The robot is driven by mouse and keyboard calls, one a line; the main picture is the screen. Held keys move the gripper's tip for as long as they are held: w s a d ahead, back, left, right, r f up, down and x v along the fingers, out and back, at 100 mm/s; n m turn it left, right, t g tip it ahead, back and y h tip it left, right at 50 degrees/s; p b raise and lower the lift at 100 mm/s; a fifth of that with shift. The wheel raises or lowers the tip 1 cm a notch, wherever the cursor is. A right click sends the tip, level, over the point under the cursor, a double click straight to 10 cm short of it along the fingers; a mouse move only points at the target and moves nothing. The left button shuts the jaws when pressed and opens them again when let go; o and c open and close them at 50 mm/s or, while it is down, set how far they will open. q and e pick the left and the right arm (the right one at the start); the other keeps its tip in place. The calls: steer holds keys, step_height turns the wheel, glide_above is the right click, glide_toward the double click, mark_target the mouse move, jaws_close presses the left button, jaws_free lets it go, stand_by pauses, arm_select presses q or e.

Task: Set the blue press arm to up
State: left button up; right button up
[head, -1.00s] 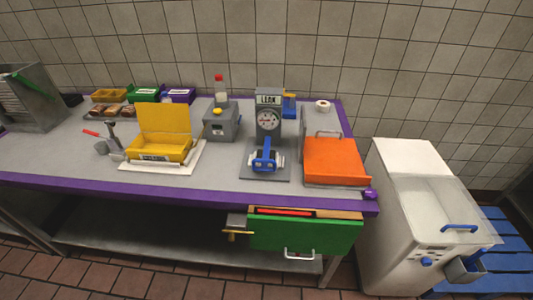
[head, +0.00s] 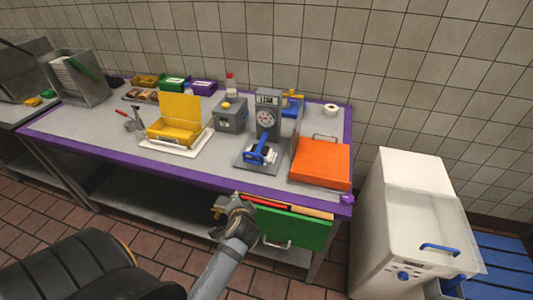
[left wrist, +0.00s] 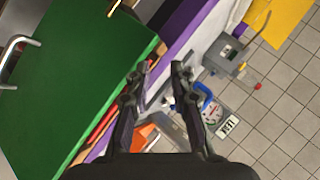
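The press is a grey device with a round gauge (head: 266,118) on its column, standing on the right half of the table. Its blue press arm (head: 262,151) sits low at the front, above the base plate; its exact angle is hard to tell. In the left wrist view, the blue arm (left wrist: 205,95) and the gauge (left wrist: 211,112) show beyond the fingers. My left gripper (head: 240,203) is in front of the table's front edge, apart from the press. In its wrist view the gripper (left wrist: 160,66) is open and empty. My right gripper is out of view.
A green panel (head: 295,227) with a handle hangs below the purple table edge (head: 130,158), close to my left gripper. An orange-lidded unit (head: 320,163) stands right of the press. A yellow box (head: 172,132) and grey dispenser (head: 230,116) stand left. A white machine (head: 400,180) is at right.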

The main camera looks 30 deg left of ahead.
mark_target(252, 155)
arm_select(q)
steer(key=w+r+m+t+y, duration=0.1)
steer(key=r, duration=0.1)
steer(key=w+a+r+m+t, duration=0.1)
steer(key=w+r, duration=0.1)
steer(key=shift+w+a+y, duration=0.15)
steer(key=shift+w+y, duration=0.15)
steer(key=shift+y, duration=0.1)
steer(key=w+d+r+m+t, duration=0.3)
steer(key=w+m, duration=0.2)
steer(key=shift+y, duration=0.3)
steer(key=b+x, duration=0.1)
steer(key=x, duration=0.9)
steer(key=shift+a+r, duration=0.1)
steer(key=shift+a, duration=0.25)
jaws_close()
